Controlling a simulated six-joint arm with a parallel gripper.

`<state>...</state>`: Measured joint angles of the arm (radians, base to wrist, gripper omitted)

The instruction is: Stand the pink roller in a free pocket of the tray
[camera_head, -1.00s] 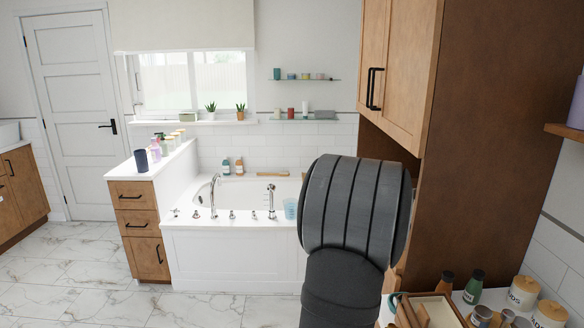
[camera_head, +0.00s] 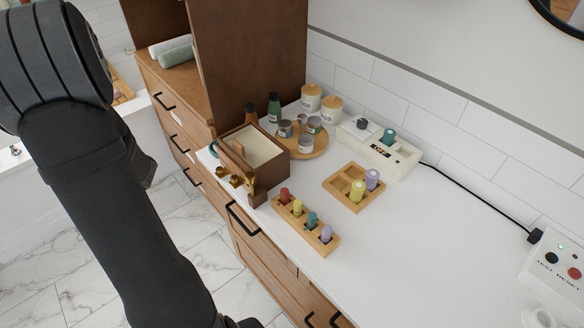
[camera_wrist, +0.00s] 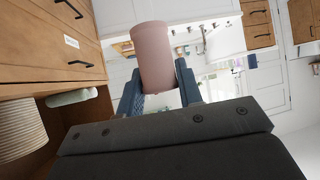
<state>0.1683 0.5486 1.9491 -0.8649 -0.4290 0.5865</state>
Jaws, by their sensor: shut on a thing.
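In the wrist view my gripper (camera_wrist: 158,72) is shut on the pink roller (camera_wrist: 152,48), a plain dull-pink cylinder that sticks out beyond the blue-grey fingers. The roller is held in the air, away from the counter. In the head view my arm fills the left side, and the gripper and roller are out of sight. The square wooden tray (camera_head: 337,195) lies on the white counter. A yellow roller (camera_head: 357,191) and a purple roller (camera_head: 372,178) stand in its right-hand pockets. The pockets on its left side look empty.
A wooden rack (camera_head: 322,245) with several coloured pegs stands in front of the tray. A wooden box (camera_head: 270,165), a round board with jars (camera_head: 318,149) and a white device (camera_head: 400,165) with a cable stand around it.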

